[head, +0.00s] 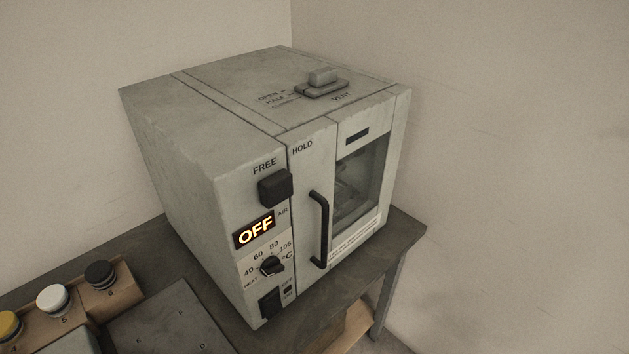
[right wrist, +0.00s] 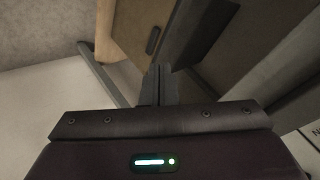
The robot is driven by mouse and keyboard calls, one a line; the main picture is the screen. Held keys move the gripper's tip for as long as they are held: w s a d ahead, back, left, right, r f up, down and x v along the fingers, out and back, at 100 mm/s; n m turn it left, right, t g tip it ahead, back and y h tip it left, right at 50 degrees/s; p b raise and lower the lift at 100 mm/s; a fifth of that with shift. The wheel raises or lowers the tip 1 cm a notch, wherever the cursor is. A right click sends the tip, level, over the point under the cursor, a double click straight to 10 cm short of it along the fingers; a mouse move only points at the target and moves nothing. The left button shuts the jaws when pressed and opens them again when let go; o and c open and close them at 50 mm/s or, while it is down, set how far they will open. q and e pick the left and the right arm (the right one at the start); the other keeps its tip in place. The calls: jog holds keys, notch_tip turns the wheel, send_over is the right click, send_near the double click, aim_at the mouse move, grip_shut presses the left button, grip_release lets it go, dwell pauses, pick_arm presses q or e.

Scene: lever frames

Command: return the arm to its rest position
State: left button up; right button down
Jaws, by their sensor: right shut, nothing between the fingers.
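My right gripper (right wrist: 157,72) shows in the right wrist view, its two dark fingers together with nothing between them. It points toward a tan wooden panel with a dark handle slot (right wrist: 153,40) and appears clear of it. Neither arm shows in the head view, and my left gripper is in no view.
A grey oven (head: 240,110) with a shut glass door (head: 360,180) and a black door handle (head: 319,230) stands on a dark bench (head: 408,240). Its display (head: 254,231) reads OFF. A wooden rack (head: 100,303) with capped jars is at lower left.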

jog(key=s+d+f+n+g+h, duration=0.1)
jog(key=s+d+f+n+g, duration=0.1)
jog(key=s+d+f, duration=0.3)
jog(key=s+d+f+n+g+h, duration=0.1)
jog(key=s+d+f+n+g, duration=0.2)
jog(key=s, duration=1)
jog(key=s+d+f+n+g+h, duration=0.2)
jog(key=s+d+f, duration=0.5)
jog(key=f, duration=0.4)
jog(key=shift+s+d+f+n, duration=0.2)
jog(key=shift+s+n, duration=0.1)
jog(key=shift+s, duration=0.6)
